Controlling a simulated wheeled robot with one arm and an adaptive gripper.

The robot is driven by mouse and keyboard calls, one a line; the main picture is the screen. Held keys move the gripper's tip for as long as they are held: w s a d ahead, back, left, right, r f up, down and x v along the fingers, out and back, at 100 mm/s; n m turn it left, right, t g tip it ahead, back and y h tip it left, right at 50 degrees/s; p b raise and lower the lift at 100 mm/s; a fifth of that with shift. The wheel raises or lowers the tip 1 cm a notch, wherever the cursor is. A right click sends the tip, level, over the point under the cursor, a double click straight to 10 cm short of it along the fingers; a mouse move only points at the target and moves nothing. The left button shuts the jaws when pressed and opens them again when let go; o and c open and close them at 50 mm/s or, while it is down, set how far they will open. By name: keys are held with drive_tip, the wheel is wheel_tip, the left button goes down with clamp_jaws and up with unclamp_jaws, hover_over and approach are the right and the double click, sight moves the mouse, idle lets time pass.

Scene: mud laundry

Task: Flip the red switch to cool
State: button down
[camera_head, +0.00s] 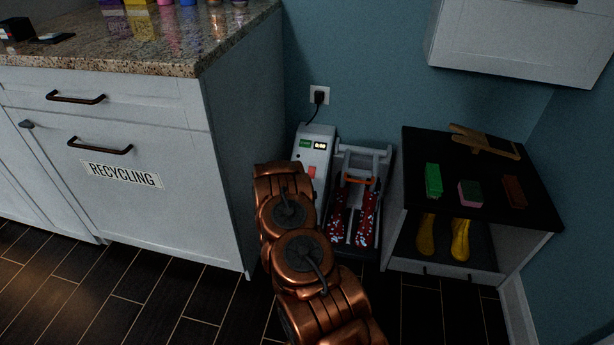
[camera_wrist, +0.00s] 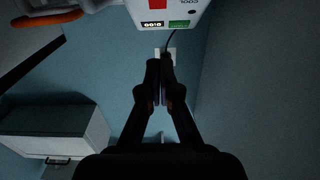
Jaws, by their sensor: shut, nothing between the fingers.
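The white boot-dryer-like machine (camera_head: 316,134) stands on the floor between the cabinet and the small black-topped stand. Its red switch (camera_head: 312,171) shows just beside my arm in the head view. In the wrist view, the machine (camera_wrist: 120,12) appears upside down at the top edge. In the head view, my arm hides the gripper.
Red patterned boots (camera_head: 364,222) sit on the machine under an orange handle (camera_head: 356,180). The white recycling cabinet (camera_head: 232,180) is close on the left. The stand (camera_head: 408,170) on the right holds brushes and yellow boots (camera_head: 460,238). A plugged cord runs to the wall outlet (camera_head: 319,95).

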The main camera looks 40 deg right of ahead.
sight(310, 173)
drive_tip(key=shift+s+d, duration=0.1)
drive_tip(key=shift+d, duration=0.15)
drive_tip(key=b+x, duration=0.2)
drive_tip(key=x, duration=0.8)
drive_tip(key=shift+d, duration=0.1)
drive_tip(key=shift+w+d+f+b, duration=0.2)
drive_tip(key=shift+d+f+b, duration=0.1)
drive_tip(key=shift+f, duration=0.15)
drive_tip(key=shift+w+d+f+b, duration=0.2)
drive_tip(key=shift+f+b, duration=0.1)
drive_tip(key=shift+f, duration=0.1)
drive_tip(key=shift+w+d+f, duration=0.35)
drive_tip(key=shift+d+f, duration=0.15)
drive_tip(key=shift+f, duration=0.05)
